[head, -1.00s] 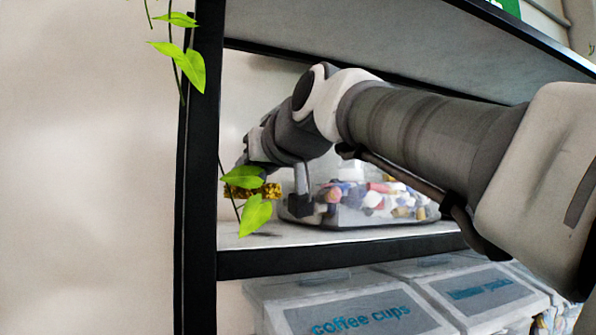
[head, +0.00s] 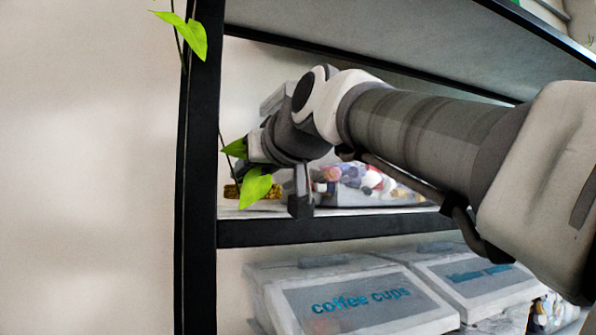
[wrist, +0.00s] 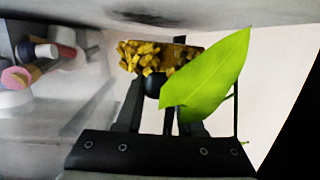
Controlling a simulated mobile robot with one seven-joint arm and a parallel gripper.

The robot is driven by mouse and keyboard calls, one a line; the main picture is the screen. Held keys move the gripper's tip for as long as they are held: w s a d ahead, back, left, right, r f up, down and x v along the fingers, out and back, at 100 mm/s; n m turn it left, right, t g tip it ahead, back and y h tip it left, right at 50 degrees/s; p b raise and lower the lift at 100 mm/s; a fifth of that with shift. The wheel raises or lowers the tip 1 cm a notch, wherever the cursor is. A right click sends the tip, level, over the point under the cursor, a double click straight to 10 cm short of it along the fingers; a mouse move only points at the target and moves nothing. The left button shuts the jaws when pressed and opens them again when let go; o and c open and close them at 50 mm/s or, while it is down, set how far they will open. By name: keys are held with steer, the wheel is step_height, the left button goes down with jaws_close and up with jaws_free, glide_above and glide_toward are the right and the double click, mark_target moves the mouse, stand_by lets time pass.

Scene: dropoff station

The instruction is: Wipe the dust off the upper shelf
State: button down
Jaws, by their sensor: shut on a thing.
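The shelf (head: 340,230) is a pale board with a black front edge. A dark smudge like dust (wrist: 150,18) shows on the pale surface at the top of the wrist view. My gripper (wrist: 153,88) is shut on a duster with a chunky yellow-brown head (wrist: 157,56) and a dark round part by the fingers. In the head view the yellow head (head: 262,191) is low over the shelf's left end, partly behind leaves. I cannot tell whether it touches the board. Its handle is mostly hidden.
A clear bin of colourful small items (head: 362,184) stands on the shelf right of my gripper. Hanging green leaves (head: 256,188) cover part of the duster, close to the black post (head: 203,150). Labelled bins (head: 350,305) stand below. Another board (head: 400,45) is overhead.

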steer(key=shift+f+b, duration=1)
steer(key=shift+f, duration=0.05)
steer(key=shift+w+r, duration=0.1)
